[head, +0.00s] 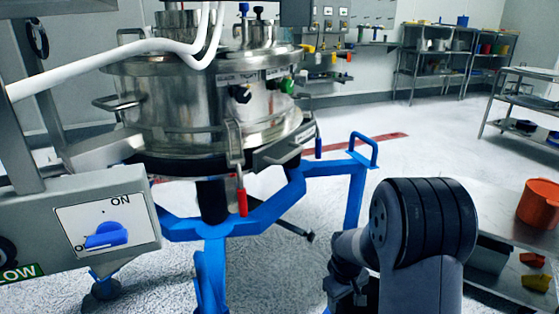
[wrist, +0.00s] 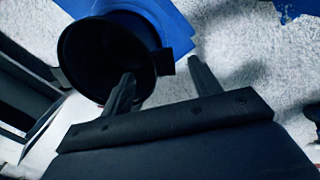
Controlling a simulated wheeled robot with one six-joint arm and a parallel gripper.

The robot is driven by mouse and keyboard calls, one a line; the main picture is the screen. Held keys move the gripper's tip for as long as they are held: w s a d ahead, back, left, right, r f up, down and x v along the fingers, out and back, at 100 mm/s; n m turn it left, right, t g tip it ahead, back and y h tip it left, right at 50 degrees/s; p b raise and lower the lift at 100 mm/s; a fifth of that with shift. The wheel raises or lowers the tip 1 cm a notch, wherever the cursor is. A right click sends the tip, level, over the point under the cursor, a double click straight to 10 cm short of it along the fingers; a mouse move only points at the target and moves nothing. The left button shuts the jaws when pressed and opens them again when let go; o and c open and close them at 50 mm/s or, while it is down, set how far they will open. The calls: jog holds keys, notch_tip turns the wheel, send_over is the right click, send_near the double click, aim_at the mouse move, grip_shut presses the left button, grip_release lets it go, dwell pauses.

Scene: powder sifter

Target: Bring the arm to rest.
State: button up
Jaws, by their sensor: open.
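My gripper (wrist: 160,68) shows in the wrist view with its two dark fingers spread apart and nothing between them. My arm (head: 422,222) is folded at the lower right of the head view, in front of the steel shelf and the blue stand. In the head view the fingers cannot be made out.
The steel sifter (head: 165,105) stands on a blue frame (head: 265,212) at the left. A grey control box with a blue ON switch (head: 106,235) is nearer. A low shelf with an orange container (head: 539,204) is at the right. A dark round opening (wrist: 95,55) lies beyond my left finger.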

jog(key=f+b, duration=0.1)
jog(key=f, duration=0.2)
jog(key=f+b, duration=0.1)
jog(key=f, duration=0.2)
jog(key=f+b, duration=0.1)
jog(key=f, duration=0.2)
jog(key=shift+w+d+f, duration=0.1)
jog(key=shift+w+d, duration=0.05)
jog(key=shift+d, duration=0.2)
jog(key=s+a+r+m+p, duration=0.1)
jog(key=r+m+p, duration=0.1)
jog(key=r+p, duration=0.9)
jog(key=s+a+r+m+p, duration=0.1)
jog(key=s+r+p, duration=0.1)
jog(key=r+p, duration=0.9)
jog(key=p, duration=0.8)
jog(key=shift+s+m+y, duration=0.3)
jog(key=shift+m+y, duration=0.1)
jog(key=shift+a+r, duration=0.1)
